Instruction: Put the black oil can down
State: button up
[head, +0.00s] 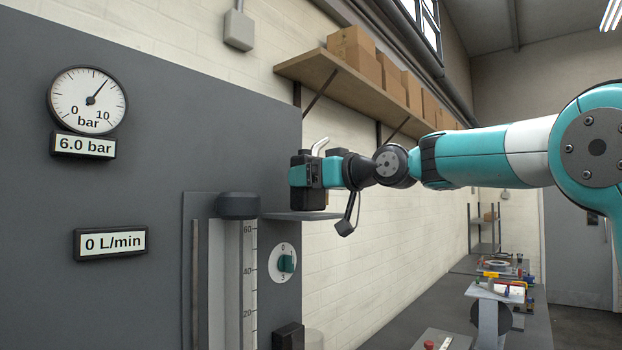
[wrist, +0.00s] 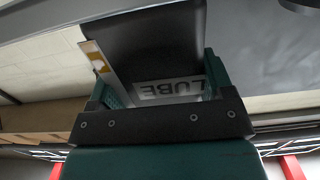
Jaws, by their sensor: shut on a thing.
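The black oil can (head: 306,194) is upright in the head view, with a pale bent spout on top. My gripper (head: 318,173) is shut around its body from the right. The can's bottom is at or just above a small grey shelf (head: 300,216) on the side of the dark panel; I cannot tell whether they touch. In the wrist view the can (wrist: 160,50) fills the space between the jaws of my gripper (wrist: 160,90), and a "LUBE" label shows on it.
The dark panel (head: 150,165) stands close on the left, with a gauge (head: 88,100) reading 6.0 bar and a flow tube (head: 240,270) with a dark cap left of the shelf. A dial (head: 284,263) sits below the shelf. A workbench (head: 400,330) with several items runs along the wall.

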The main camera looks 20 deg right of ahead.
jog(key=shift+f, duration=0.2)
dwell(0.5)
jog(key=o, duration=1.1)
jog(key=f+b+v, duration=0.1)
jog(key=b+v, duration=0.6)
jog(key=v, duration=1)
jog(key=shift+s+r, duration=0.3)
jog(key=shift+r, duration=0.15)
jog(key=shift+c, duration=0.2)
grip_shut()
